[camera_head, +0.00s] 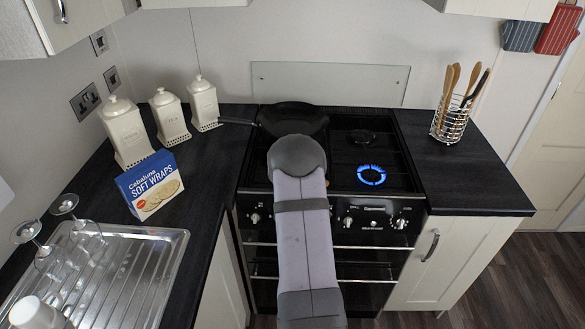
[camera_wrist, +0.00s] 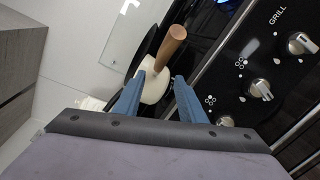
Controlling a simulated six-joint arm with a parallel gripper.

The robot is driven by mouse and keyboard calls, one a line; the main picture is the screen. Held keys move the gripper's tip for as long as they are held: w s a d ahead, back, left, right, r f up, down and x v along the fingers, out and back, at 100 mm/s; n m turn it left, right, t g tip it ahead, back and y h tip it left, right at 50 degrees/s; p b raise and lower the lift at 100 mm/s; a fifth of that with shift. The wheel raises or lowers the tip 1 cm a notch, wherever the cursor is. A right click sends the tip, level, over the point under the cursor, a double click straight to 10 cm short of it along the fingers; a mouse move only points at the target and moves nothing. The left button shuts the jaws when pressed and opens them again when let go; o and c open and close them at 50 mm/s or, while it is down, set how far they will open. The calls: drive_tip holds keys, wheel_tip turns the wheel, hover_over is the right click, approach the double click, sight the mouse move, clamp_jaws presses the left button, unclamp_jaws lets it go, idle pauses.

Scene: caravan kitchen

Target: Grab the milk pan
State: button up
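The milk pan (camera_wrist: 153,88) is cream with a wooden handle (camera_wrist: 172,46). In the wrist view it lies just beyond and partly between my fingertips, with the handle pointing up and right. My gripper (camera_wrist: 160,80) is open, its two blue fingers apart; whether either finger touches the pan cannot be told. In the head view my arm hides the milk pan and my gripper, over the front left of the hob.
A black frying pan (camera_head: 293,117) sits at the back left of the hob. The front right burner (camera_head: 371,175) burns blue. Three canisters (camera_head: 168,114), a soft wraps box (camera_head: 150,185) and glasses (camera_head: 64,204) stand left. A utensil basket (camera_head: 452,122) stands right.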

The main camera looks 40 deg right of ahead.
drive_tip(key=shift+w+d+r+p, duration=0.1)
drive_tip(key=shift+w+d+p, duration=0.3)
drive_tip(key=shift+w+p, duration=0.1)
drive_tip(key=shift+p+x, duration=0.8)
drive_tip(key=shift+x, duration=1.2)
drive_tip(key=shift+a, duration=0.1)
clamp_jaws()
